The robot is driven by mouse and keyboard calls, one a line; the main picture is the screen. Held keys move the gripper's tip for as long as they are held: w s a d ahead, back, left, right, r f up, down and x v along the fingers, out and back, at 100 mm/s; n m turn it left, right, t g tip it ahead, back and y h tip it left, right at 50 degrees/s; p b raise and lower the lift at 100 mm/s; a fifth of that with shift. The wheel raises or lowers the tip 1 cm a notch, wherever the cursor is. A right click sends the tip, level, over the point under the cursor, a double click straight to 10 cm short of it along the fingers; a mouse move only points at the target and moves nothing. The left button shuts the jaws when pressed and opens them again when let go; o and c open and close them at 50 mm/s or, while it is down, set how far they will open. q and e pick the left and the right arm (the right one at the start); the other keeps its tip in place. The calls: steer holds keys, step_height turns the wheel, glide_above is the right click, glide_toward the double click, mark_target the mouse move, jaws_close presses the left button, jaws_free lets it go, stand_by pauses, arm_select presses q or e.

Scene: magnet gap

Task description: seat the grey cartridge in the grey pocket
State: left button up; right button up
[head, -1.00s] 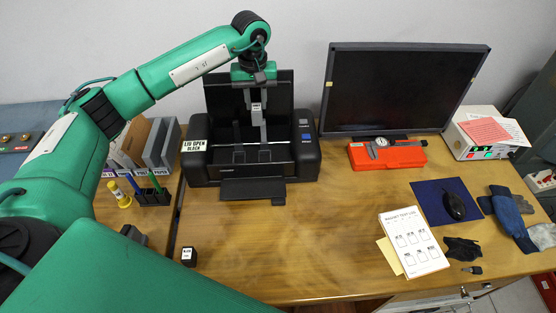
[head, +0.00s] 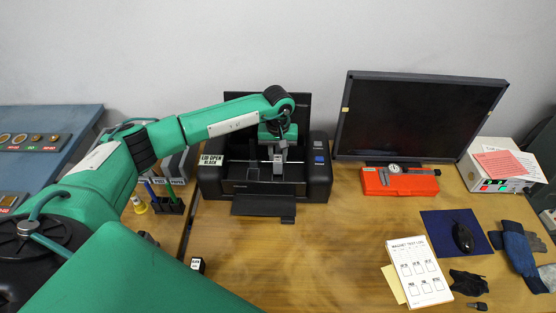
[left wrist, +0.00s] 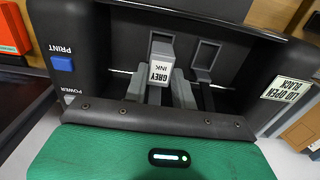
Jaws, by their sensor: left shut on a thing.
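The grey cartridge (left wrist: 160,72) has a white "GREY INK" label in the left wrist view. My left gripper (head: 279,158) is shut on it, low inside the open black printer (head: 240,188). In the left wrist view one empty grey-rimmed pocket (left wrist: 205,56) shows to the right of the cartridge. My right gripper is not in view.
The printer's raised lid and side walls surround my gripper. A small black block (head: 197,265) with a white label stands on the table (head: 300,250). A monitor (head: 420,115) and red case (head: 400,182) stand to the right. The table's front middle is clear.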

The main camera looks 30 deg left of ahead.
mark_target(278, 159)
arm_select(q)
step_height(278, 159, down, 4)
steer(key=shift+f+p, duration=0.15)
steer(key=shift+p, duration=0.35)
steer(key=shift+f, duration=0.1)
steer(key=o, duration=0.4)
steer(key=shift+f, duration=0.1)
steer(key=shift+c, duration=0.2)
steer(key=o, duration=0.4)
steer(key=shift+o, duration=0.2)
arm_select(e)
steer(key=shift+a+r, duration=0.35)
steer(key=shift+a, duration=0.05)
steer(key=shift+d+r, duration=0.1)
